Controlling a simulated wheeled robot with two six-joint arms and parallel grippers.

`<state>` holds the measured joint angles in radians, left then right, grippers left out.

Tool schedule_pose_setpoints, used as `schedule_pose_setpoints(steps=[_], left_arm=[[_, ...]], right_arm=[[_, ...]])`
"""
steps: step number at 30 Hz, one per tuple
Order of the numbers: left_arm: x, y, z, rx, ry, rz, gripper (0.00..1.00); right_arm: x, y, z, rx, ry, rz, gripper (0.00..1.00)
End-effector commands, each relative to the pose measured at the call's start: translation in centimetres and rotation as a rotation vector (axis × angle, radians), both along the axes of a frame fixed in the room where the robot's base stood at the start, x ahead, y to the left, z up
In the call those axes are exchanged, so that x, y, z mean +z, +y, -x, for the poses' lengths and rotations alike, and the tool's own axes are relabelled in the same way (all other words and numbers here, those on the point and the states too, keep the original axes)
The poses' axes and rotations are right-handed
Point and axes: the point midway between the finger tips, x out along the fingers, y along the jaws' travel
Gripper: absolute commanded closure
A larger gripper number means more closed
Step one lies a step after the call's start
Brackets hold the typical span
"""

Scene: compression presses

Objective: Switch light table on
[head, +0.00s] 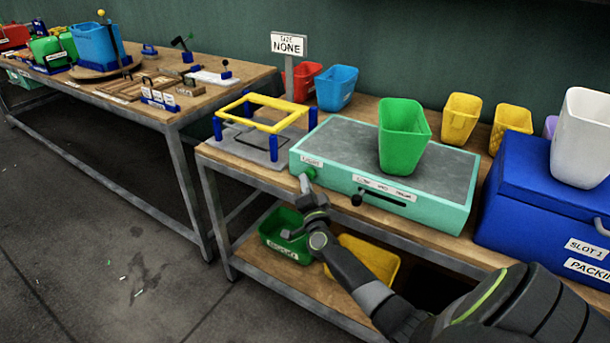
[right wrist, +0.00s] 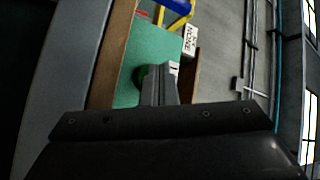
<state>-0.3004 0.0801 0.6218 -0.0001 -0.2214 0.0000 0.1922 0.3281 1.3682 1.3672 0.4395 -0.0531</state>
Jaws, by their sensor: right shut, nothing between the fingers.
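The light table (head: 345,151) is a teal box with a grey top on the wooden bench. A round green button (head: 310,172) sits at the left end of its front, below a small white label. A black slider knob (head: 357,199) is at the left of a slot under a longer label. My right gripper (head: 304,180) is shut and empty, its tips right at the green button and partly covering it. In the right wrist view the shut fingers (right wrist: 160,84) overlap the green button (right wrist: 140,76) against the teal front; contact cannot be told. My left gripper is out of view.
A green bin (head: 401,150) stands on the light table. A yellow and blue frame (head: 262,112) is to its left, a blue box (head: 530,192) with a white bin (head: 583,140) to its right. Green (head: 282,238) and yellow bins sit on the lower shelf.

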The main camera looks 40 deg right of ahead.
Motion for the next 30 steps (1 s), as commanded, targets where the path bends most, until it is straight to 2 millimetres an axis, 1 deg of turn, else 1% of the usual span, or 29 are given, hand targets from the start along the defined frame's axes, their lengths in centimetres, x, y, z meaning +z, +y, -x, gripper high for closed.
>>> schedule_pose_setpoints(steps=[1, 10, 13, 24, 30], left_arm=[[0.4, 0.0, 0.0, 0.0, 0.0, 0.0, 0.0], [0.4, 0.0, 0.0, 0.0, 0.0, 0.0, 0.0], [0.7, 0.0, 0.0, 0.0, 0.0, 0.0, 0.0], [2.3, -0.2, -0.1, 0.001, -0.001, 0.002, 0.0], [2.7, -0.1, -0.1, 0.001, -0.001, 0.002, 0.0]], right_arm=[[1.6, -0.7, -0.2, -0.011, -0.016, 0.034, 1.0], [1.5, -0.5, -0.1, -0.011, -0.017, 0.036, 1.0], [1.6, -0.1, 0.0, -0.011, -0.017, 0.035, 1.0], [1.3, 3.4, 1.5, -0.007, -0.014, 0.025, 1.0], [1.0, 5.0, 2.2, -0.007, -0.012, 0.021, 1.0]])
